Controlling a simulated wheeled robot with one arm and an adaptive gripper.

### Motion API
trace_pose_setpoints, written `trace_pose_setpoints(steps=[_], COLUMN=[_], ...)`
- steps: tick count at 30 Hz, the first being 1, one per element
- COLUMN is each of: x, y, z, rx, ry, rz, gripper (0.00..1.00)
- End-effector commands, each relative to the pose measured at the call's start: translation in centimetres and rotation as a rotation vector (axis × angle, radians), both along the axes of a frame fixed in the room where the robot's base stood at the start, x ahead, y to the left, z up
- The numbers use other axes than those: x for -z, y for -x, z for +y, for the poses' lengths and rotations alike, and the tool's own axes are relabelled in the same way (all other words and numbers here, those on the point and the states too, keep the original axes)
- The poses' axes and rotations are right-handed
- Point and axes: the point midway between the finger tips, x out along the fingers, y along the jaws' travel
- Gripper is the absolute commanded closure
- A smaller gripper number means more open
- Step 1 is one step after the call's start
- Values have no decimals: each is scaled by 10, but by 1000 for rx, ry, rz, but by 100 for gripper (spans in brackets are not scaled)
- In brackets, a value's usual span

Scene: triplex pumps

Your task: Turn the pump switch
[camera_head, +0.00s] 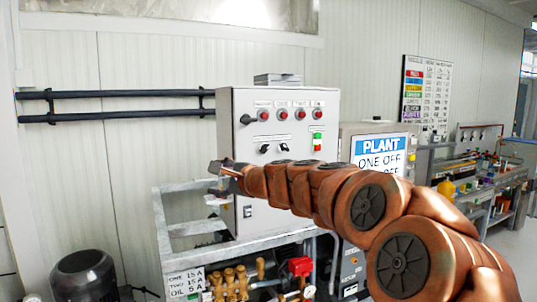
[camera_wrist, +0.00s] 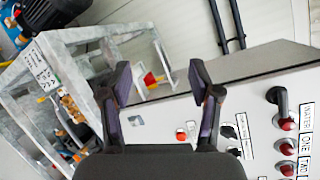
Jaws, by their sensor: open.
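The grey control cabinet (camera_head: 238,180) stands upright mid-picture in the head view. Its front carries a black handle (camera_head: 249,119), a row of red lamps and two black selector switches (camera_head: 274,148). I cannot tell which one is the pump switch. My gripper (camera_head: 222,167) is open and empty at the cabinet's left edge, apart from these switches. In the wrist view my gripper (camera_wrist: 160,74) has its two fingers spread. The cabinet face (camera_wrist: 262,112) is tilted at the right there, with the black handle (camera_wrist: 277,98) and a selector switch (camera_wrist: 229,131) right of the fingers.
A dark motor (camera_head: 84,275) stands lower left. A plant sign (camera_head: 380,148) and workbench (camera_head: 490,170) are at right. Black pipes (camera_head: 120,115) run along the wall.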

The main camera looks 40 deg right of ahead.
Motion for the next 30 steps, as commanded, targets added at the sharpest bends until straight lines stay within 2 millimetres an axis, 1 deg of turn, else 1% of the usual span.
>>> trace_pose_setpoints(steps=[1, 3, 6, 9, 12, 14, 19, 24, 30], x=[-12, -24, -33, -38, -40, -40, -40, -39, -40], y=[7, 19, 35, 47, 50, 48, 31, 11, -8], z=[-41, -87, -133, -161, -171, -173, -177, -184, -190], rx=[89, 195, 297, 359, 383, 385, 381, 381, 380], ry=[-67, -154, -244, -296, -317, -320, -318, -316, -315], rz=[-46, -101, -158, -194, -208, -209, -206, -204, -206], gripper=[38, 38, 38, 38, 38, 38, 38, 38, 38])
